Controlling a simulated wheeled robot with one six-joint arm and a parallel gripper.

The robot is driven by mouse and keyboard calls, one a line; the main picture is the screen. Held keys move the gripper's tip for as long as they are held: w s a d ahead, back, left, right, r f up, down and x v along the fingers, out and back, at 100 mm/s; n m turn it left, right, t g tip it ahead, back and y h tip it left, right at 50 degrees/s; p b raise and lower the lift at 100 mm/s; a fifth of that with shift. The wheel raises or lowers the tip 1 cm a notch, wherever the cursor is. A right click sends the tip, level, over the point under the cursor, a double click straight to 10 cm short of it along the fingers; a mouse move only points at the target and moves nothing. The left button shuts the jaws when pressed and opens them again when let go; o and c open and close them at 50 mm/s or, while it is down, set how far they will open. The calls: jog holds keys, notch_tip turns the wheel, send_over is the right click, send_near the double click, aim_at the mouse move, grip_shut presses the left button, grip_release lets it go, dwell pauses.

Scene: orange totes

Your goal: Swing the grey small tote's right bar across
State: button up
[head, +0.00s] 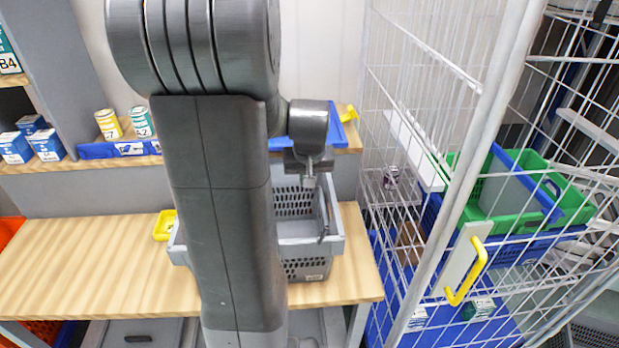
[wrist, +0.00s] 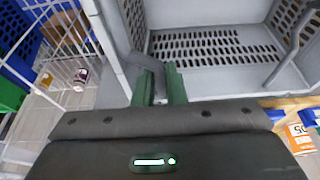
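The grey small tote (head: 303,271) stands on the wooden table, partly hidden behind my arm. Its right bar (head: 324,216) lies along the tote's right side. In the wrist view, which is turned around, this bar (wrist: 138,61) is at the left and bends towards my fingers. My gripper (head: 309,178) is at the tote's far right corner. In the wrist view, the green fingers of my gripper (wrist: 159,82) stand a narrow gap apart, with the bar's bent end between them, seemingly held. The tote's other bar (wrist: 296,32) shows at the right there. The tote's visible floor is empty.
A white wire cage (head: 440,130) with a yellow handle (head: 467,271) stands close to the tote's right. A small yellow bin (head: 164,225) sits at its left. A shelf with blue trays (head: 120,149) runs behind. The table (head: 80,265) is clear at the left.

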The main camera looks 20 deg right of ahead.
jog(key=shift+w+a+f, duration=0.15)
jog(key=shift+a+f, duration=0.3)
jog(key=shift+a, duration=0.25)
jog(key=shift+b, duration=0.3)
jog(key=shift+w+a+f+b, duration=0.2)
jog(key=shift+a+f+b, duration=0.35)
jog(key=shift+a+f, duration=0.15)
